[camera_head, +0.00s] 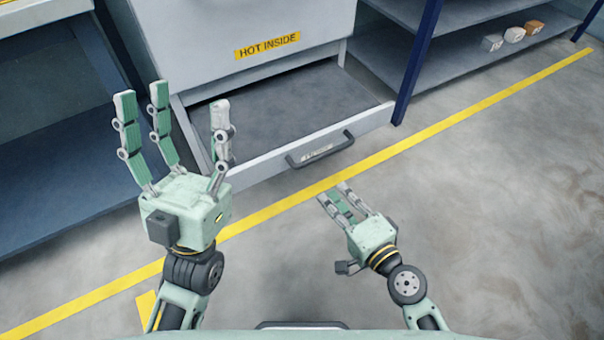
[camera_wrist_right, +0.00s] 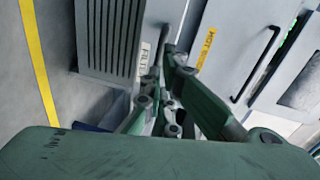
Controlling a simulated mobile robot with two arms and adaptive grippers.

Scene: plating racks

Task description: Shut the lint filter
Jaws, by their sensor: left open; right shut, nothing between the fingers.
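The lint filter (camera_head: 262,168) is a wide, low drawer at the bottom of a light grey machine. It is pulled out, with its dark inside showing. Its front has a dark bar handle (camera_head: 320,150) with a small label, and a partly hidden label strip (camera_wrist_right: 144,60) shows in the right wrist view. My right gripper (camera_head: 334,192) is shut and empty in front of the drawer, just below the handle in the head view. My left gripper (camera_head: 175,105) is open and empty, fingers pointing up, and overlaps the drawer's left end in the head view.
The machine (camera_head: 200,30) has a yellow "HOT INSIDE" label (camera_head: 267,46) above the drawer. Dark shelves stand at left and right, with a blue post (camera_head: 416,60) by the drawer's right end. Small boxes (camera_head: 514,34) sit on the right shelf. The floor at right is clear.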

